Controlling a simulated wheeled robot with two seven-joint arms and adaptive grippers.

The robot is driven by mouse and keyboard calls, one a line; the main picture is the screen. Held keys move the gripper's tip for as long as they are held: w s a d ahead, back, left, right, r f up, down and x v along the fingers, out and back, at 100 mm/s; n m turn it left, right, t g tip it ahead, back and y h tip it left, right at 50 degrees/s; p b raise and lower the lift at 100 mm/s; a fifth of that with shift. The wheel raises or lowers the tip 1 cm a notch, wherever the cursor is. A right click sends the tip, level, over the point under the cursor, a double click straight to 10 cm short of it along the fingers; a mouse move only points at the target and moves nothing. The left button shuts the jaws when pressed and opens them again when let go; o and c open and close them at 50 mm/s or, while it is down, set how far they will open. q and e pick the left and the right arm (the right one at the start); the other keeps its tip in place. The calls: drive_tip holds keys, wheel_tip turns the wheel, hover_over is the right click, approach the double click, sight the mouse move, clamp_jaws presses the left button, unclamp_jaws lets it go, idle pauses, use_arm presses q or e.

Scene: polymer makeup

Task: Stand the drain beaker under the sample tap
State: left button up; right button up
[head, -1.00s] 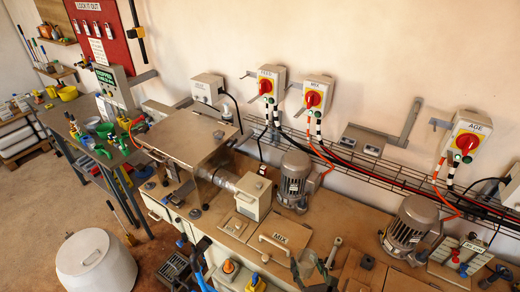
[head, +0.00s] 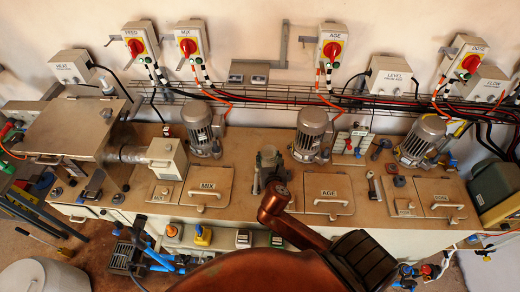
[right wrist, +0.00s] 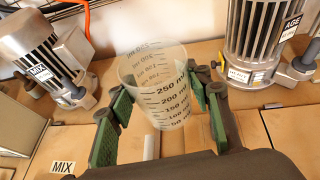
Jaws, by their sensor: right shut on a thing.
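The drain beaker is a clear, tapered, graduated cup. It is upright between the green-padded fingers of my right gripper (right wrist: 162,108) in the right wrist view, where the beaker (right wrist: 160,85) shows its printed scale. My right gripper (head: 268,175) is shut on it above the bench, between the MIX and AGE lids in the head view; the beaker (head: 267,157) is small and partly hidden there. Small valves with red and blue parts (head: 430,271) sit low at the bench's right front; I cannot tell which is the sample tap. My left gripper is not in view.
The brown bench (head: 235,190) carries the MIX lid (head: 207,187), the AGE lid (head: 328,194) and several motors (head: 313,135). Blue pipework (head: 160,258) stands at the front left. A white drum (head: 45,276) is at the lower left. My copper-coloured arm covers the lower middle.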

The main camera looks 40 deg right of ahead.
drive_tip(key=w+d+f, duration=0.3)
drive_tip(key=w+d+f+b, duration=0.1)
drive_tip(key=w+d+f, duration=0.2)
drive_tip(key=w+d+f+b, duration=0.1)
drive_tip(key=w+d+f, duration=0.2)
drive_tip(key=w, duration=0.1)
drive_tip(key=shift+w+f, duration=0.1)
drive_tip(key=shift+f, duration=0.1)
drive_tip(key=shift+w+d+f, duration=0.2)
drive_tip(key=shift+w+f, duration=0.05)
drive_tip(key=shift+f, duration=0.15)
drive_tip(key=shift+f+b, duration=0.45)
drive_tip(key=shift+f, duration=0.95)
drive_tip(key=shift+f, duration=0.2)
drive_tip(key=o, duration=1.2)
drive_tip(key=shift+o, duration=0.2)
drive_tip(key=shift+r, duration=0.1)
